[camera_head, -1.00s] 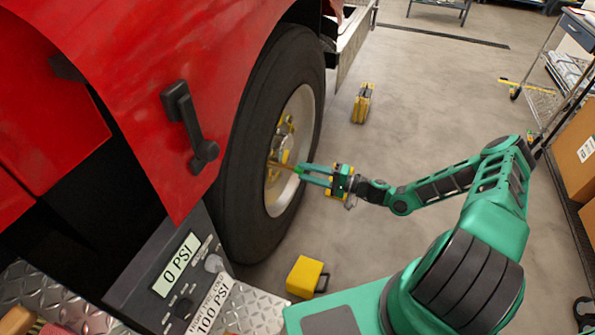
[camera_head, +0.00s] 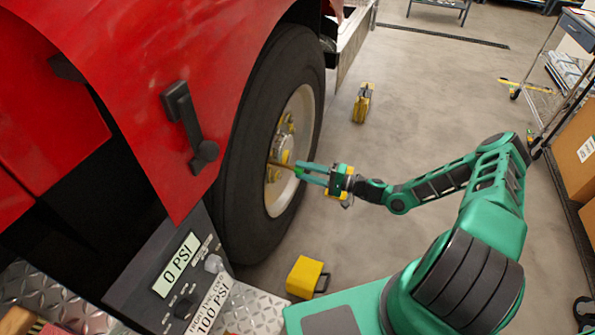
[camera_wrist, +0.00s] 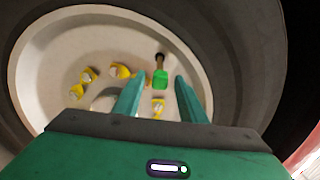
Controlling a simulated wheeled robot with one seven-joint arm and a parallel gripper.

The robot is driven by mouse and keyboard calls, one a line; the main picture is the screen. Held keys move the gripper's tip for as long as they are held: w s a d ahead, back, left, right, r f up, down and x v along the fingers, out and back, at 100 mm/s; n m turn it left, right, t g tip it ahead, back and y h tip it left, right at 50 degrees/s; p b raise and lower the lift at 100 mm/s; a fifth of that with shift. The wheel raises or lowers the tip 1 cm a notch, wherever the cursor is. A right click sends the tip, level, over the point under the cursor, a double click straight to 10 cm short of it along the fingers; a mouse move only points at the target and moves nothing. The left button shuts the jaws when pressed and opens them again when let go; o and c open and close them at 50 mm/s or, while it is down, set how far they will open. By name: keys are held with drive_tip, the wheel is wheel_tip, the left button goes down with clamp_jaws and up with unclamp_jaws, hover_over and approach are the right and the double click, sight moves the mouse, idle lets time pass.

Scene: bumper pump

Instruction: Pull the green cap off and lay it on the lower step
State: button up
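In the head view the cap (camera_head: 299,171) is small and partly covered by my fingers. My gripper (camera_head: 303,169) is at the wheel's outer face. In the wrist view its fingers (camera_wrist: 159,84) are open, one on each side of the cap, with gaps showing between. A diamond-plate step (camera_head: 258,311) lies at the bottom of the head view, partly covered by the gauge box.
The large tire (camera_head: 240,190) and pale rim surround the fingertips, with yellow-marked lug nuts (camera_wrist: 120,71) close by. A gauge box (camera_head: 178,265) reads 0 PSI. A yellow block (camera_head: 304,277) and a yellow chock (camera_head: 363,102) are on the otherwise open floor.

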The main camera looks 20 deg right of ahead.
idle(0.5)
clamp_jaws()
drive_tip(key=shift+s+d, duration=0.1)
drive_tip(key=shift+d, duration=0.05)
drive_tip(key=shift+v, duration=2.8)
